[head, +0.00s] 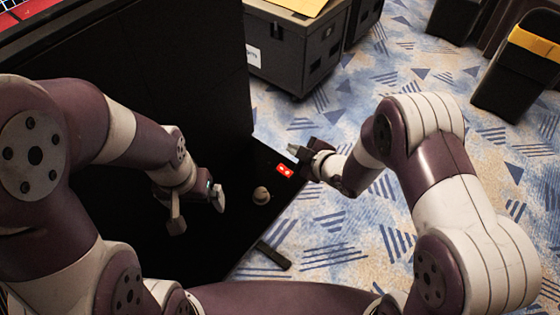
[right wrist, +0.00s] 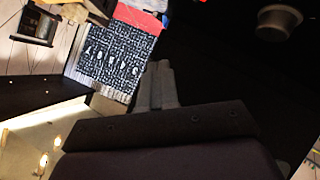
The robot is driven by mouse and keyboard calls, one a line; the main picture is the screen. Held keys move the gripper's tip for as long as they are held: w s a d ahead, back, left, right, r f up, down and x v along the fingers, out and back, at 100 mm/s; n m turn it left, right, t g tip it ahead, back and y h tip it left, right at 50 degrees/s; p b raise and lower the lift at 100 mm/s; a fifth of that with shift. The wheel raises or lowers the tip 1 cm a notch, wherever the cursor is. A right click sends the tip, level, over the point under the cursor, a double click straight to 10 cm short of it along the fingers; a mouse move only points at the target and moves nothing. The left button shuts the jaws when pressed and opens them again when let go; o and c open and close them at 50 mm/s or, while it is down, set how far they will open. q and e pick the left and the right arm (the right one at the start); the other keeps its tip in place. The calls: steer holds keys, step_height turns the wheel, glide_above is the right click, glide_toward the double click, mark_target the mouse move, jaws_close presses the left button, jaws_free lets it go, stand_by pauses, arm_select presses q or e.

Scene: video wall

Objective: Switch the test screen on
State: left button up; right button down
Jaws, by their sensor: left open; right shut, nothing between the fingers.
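A small red switch (head: 285,171) with a white mark sits near the right edge of a black desk top (head: 235,225). A round beige-grey knob (head: 261,195) stands closer to me on the same top; a round grey piece, likely this knob, shows in the right wrist view (right wrist: 278,20). My right gripper (head: 297,150) is shut and empty, just beyond and right of the red switch; I cannot tell whether it touches it. Its closed fingers also show in the right wrist view (right wrist: 160,85). My left gripper (head: 197,210) is open and empty over the black top, left of the knob. I cannot identify the test screen for certain.
A tall black panel (head: 190,60) rises behind the desk top. Dark cases (head: 290,50) stand at the back, and black chairs or bins (head: 520,70) at far right. A small black object (head: 273,255) lies by the near edge. Patterned carpet (head: 330,215) is open to the right.

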mark_target(284, 172)
steer(key=shift+a, duration=0.2)
steer(key=shift+f, duration=0.15)
steer(key=f+b, duration=0.2)
steer(key=w+a+f+b, duration=0.1)
steer(key=f+b, duration=0.1)
steer(key=f, duration=0.1)
steer(key=a+f+b, duration=0.1)
steer(key=f+b, duration=0.1)
steer(key=b, duration=0.1)
steer(key=shift+w+f, duration=0.2)
steer(key=shift+f, duration=0.15)
steer(key=shift+w+f+b, duration=0.1)
steer(key=shift+f+b, duration=0.1)
steer(key=shift+b, duration=0.1)
stand_by(1.4)
steer(key=shift+a+f+b, duration=0.2)
steer(key=shift+f+b, duration=0.2)
